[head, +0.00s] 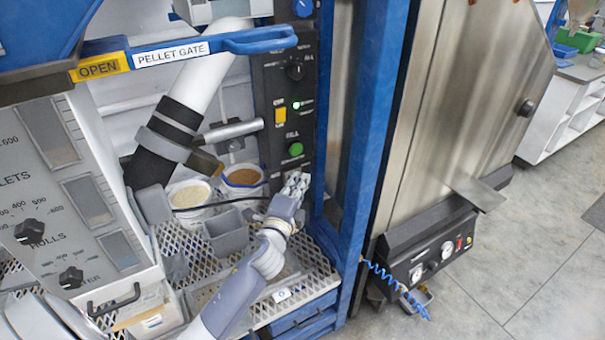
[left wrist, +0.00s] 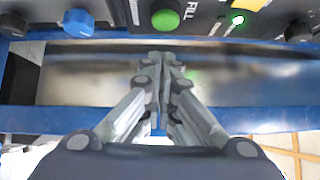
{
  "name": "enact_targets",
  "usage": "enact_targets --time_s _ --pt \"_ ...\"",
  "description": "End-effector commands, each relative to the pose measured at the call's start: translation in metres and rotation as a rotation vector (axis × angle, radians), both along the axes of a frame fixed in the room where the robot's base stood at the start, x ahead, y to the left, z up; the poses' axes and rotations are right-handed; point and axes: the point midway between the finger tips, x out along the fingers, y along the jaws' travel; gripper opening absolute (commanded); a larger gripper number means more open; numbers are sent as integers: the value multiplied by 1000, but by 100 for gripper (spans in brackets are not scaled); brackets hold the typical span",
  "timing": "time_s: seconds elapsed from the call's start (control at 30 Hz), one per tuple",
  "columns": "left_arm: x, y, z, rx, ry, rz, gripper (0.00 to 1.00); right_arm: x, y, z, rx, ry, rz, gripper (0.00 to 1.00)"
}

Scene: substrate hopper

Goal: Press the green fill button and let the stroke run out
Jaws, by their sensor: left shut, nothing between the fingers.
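The green fill button (head: 295,149) sits on a black control panel (head: 272,75), below the FILL label. It also shows at the top of the left wrist view (left wrist: 165,20). My left gripper (head: 297,182) is shut and empty, a little below the button in the head view. In the left wrist view its closed fingertips (left wrist: 161,56) are just below the button, and a gap shows between them and it. A small green light (head: 296,105) is lit above the button, next to a yellow switch (head: 280,115). My right gripper is not in view.
A blue pellet gate handle (head: 250,40) spans the upper left. Two tubs of material (head: 244,177) and a grey bin (head: 228,232) stand on the mesh tray beside my left arm. A blue frame post (head: 375,120) rises right of the panel.

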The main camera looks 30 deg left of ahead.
Motion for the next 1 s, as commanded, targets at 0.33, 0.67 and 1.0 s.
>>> enact_targets --time_s 0.33,0.67,1.0 --pt "-34 -8 -2 -2 1 0 0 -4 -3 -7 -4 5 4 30" --pt "-35 -8 -1 -2 1 0 0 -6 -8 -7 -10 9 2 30" --pt "-34 -10 -23 -37 36 -4 0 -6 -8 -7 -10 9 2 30"
